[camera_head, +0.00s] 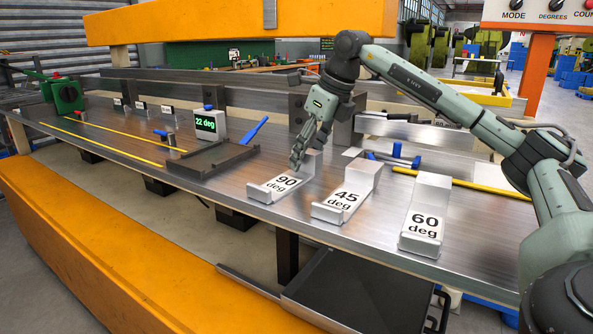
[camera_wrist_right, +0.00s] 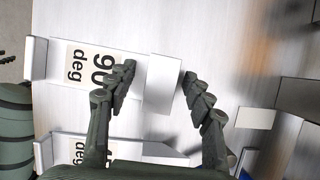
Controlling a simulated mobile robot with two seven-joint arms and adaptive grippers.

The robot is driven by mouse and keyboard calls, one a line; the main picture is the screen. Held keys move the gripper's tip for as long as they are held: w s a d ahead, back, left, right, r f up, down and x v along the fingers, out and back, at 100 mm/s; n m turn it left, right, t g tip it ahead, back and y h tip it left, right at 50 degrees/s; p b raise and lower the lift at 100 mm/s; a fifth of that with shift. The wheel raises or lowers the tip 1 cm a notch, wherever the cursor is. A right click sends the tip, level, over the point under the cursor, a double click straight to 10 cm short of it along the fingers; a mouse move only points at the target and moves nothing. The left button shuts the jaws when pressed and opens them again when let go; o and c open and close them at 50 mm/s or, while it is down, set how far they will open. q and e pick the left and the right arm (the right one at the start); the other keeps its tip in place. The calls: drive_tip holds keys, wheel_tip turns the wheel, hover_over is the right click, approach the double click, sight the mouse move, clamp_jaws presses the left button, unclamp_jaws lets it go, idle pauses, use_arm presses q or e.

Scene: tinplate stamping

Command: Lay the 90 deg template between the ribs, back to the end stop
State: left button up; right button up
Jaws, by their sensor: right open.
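The 90 deg template (camera_head: 272,191) is a bent silvery metal plate lying on the steel bench, label up, with a raised block at its back. My right gripper (camera_head: 297,162) is open just above the back of this template. In the right wrist view the open fingers (camera_wrist_right: 160,72) stand on either side of the template's pale raised part (camera_wrist_right: 162,88), with the 90 deg label (camera_wrist_right: 90,66) to their left; I cannot tell if they touch it. A dark fixture with raised ribs (camera_head: 212,164) lies on the bench to the left. My left gripper is not in view.
The 45 deg template (camera_head: 343,200) and 60 deg template (camera_head: 425,217) lie to the right. A display reading 22 deg (camera_head: 210,123) and a blue handle (camera_head: 254,130) stand by the fixture. Yellow strips (camera_head: 110,140) run along the bench. An orange beam (camera_head: 130,260) runs along the front.

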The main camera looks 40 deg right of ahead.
drive_tip(key=shift+c, duration=0.5)
drive_tip(key=shift+r, duration=0.1)
clamp_jaws()
